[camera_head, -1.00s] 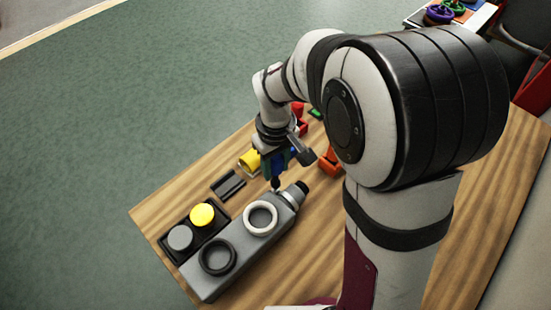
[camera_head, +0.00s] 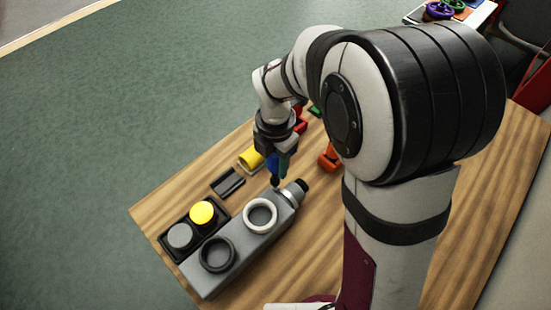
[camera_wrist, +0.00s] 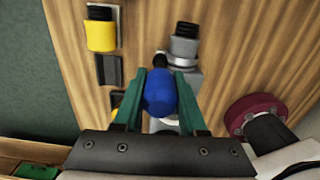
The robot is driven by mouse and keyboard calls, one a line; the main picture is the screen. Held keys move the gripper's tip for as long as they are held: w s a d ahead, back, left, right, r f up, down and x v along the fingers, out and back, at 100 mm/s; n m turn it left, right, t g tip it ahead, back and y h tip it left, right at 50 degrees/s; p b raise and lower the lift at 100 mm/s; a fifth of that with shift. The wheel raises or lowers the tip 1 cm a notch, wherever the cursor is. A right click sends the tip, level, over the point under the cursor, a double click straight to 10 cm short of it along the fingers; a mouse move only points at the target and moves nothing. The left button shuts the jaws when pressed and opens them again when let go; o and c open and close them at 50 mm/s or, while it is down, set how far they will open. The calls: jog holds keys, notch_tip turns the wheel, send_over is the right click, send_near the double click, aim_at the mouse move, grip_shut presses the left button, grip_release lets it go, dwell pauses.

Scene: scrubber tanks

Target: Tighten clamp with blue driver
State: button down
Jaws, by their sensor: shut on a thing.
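My gripper (camera_head: 278,157) is shut on the blue driver (camera_head: 272,165), its dark shaft pointing down beside the grey tank's outlet end. In the wrist view the driver's round blue handle (camera_wrist: 160,93) sits between the two green fingers. A silver clamp band (camera_head: 290,195) is around the dark outlet neck at the right end of the grey tank (camera_head: 205,285). The neck and band also show in the wrist view, where the band (camera_wrist: 183,47) lies just beyond the fingers. The driver tip is close to the clamp; I cannot tell whether they touch.
The tank top has a white ring (camera_head: 249,222) and a black ring (camera_head: 205,262). Beside it are a black tray with yellow (camera_head: 202,213) and grey (camera_head: 180,237) caps, a black slotted holder (camera_head: 228,183), a yellow piece (camera_head: 250,158) and an orange piece (camera_head: 330,160).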

jog(key=n, duration=0.7)
jog(key=shift+f, duration=0.1)
jog(key=shift+f, duration=0.2)
jog(key=shift+f, duration=0.15)
jog(key=shift+f, duration=0.25)
jog(key=shift+f, duration=0.25)
